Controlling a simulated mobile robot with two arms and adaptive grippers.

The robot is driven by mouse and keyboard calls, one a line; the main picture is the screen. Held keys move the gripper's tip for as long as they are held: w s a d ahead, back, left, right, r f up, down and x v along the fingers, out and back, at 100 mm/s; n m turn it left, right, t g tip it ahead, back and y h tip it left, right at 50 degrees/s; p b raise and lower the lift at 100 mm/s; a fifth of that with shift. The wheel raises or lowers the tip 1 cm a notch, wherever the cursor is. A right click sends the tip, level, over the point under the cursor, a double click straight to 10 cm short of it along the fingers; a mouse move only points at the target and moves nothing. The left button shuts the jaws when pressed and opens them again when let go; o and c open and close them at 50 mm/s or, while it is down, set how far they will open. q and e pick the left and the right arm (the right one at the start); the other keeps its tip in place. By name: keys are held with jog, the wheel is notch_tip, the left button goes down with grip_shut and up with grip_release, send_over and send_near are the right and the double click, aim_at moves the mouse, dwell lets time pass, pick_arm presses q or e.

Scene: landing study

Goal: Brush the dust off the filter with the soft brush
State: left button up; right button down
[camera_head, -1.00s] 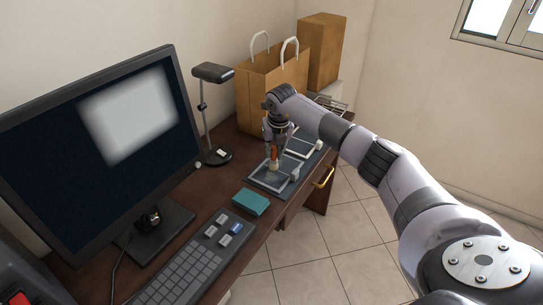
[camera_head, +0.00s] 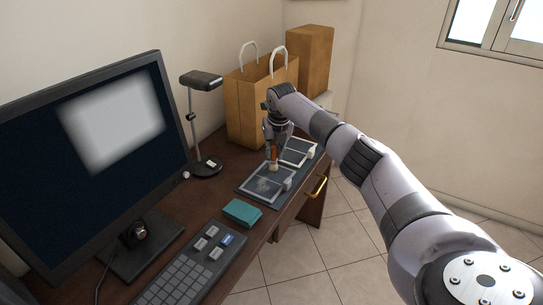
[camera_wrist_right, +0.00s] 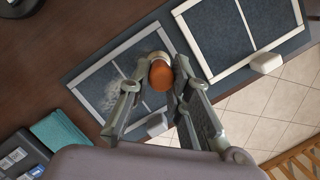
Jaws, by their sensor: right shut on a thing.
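The near filter (camera_head: 252,190) is a dark panel in a pale frame with a middle bar, flat on the desk. Greyish dust specks show on it, also in the right wrist view (camera_wrist_right: 112,92). My right gripper (camera_head: 272,148) is shut on the soft brush (camera_wrist_right: 160,74), which has an orange handle and pale bristles. The brush points down over the far end of the near filter. I cannot tell whether its bristles touch. A second framed panel (camera_wrist_right: 236,30) lies just beyond. My left gripper is out of view.
A teal box (camera_head: 242,213), a keyboard (camera_head: 190,268) and a monitor (camera_head: 110,130) are nearer on the desk. A lamp (camera_head: 203,120) and a paper bag (camera_head: 248,105) stand behind. A white block (camera_wrist_right: 157,125) sits at the filter's edge. Floor is open right of the desk.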

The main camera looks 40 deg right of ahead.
jog(key=shift+w+d+f, duration=0.1)
jog(key=shift+w+d, duration=0.1)
jog(key=shift+d, duration=0.15)
jog(key=shift+w+d+b, duration=0.1)
jog(key=shift+d+b, duration=0.2)
jog(key=shift+r+p, duration=0.4)
jog(key=shift+r, duration=0.2)
jog(key=p+v, duration=0.3)
jog(key=shift+w+d+r, duration=0.1)
jog(key=shift+w+r, duration=0.25)
jog(key=p+v, duration=0.2)
jog(key=shift+w+r, duration=0.2)
jog(key=shift+r, duration=0.15)
jog(key=shift+f, duration=0.1)
